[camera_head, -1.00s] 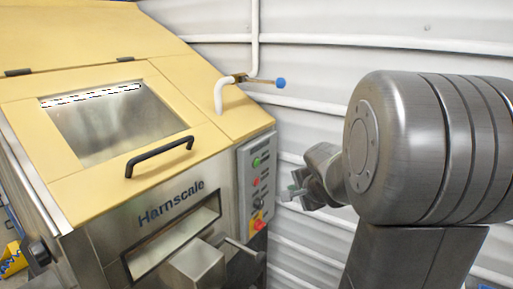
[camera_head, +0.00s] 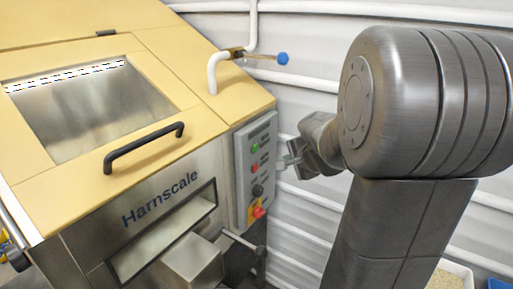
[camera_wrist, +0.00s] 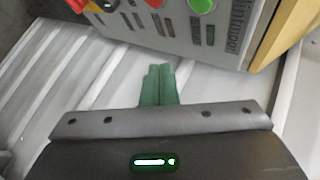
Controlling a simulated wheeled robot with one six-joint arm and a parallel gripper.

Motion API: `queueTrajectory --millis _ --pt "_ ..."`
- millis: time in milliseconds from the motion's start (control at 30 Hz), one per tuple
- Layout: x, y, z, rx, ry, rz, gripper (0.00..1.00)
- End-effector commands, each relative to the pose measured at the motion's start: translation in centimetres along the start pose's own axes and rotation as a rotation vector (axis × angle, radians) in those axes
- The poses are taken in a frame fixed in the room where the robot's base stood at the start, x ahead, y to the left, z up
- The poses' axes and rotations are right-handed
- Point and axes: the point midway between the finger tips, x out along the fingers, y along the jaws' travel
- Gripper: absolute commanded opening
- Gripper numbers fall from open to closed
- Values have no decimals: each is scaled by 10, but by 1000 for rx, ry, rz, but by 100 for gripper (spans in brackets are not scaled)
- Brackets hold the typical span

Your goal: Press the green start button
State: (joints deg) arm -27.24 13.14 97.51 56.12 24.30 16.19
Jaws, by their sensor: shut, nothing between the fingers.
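The green start button (camera_head: 254,148) is the top button on the grey control panel (camera_head: 241,180) at the right side of the hopper. In the wrist view the green button (camera_wrist: 202,5) is at the top edge, partly cut off. My gripper (camera_head: 288,160) is to the right of the panel, a little lower than the green button and apart from it. In the wrist view its shut, empty fingers (camera_wrist: 159,70) point toward the panel, below and left of the green button.
Below the green button are a red button (camera_head: 254,168), a black knob (camera_head: 257,191) and a red knob on yellow (camera_head: 258,212). A black lid handle (camera_head: 144,147) and a blue-handled valve (camera_head: 282,58) are nearby. A ribbed white wall stands behind.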

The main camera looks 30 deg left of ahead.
Motion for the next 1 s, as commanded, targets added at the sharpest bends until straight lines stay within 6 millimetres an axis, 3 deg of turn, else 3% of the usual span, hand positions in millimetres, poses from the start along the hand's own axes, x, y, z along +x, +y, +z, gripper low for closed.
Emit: queueTrajectory --millis 500,1000 --pt "46 -35 35 -2 -3 2 0" --pt "55 -40 40 -1 -1 0 0"
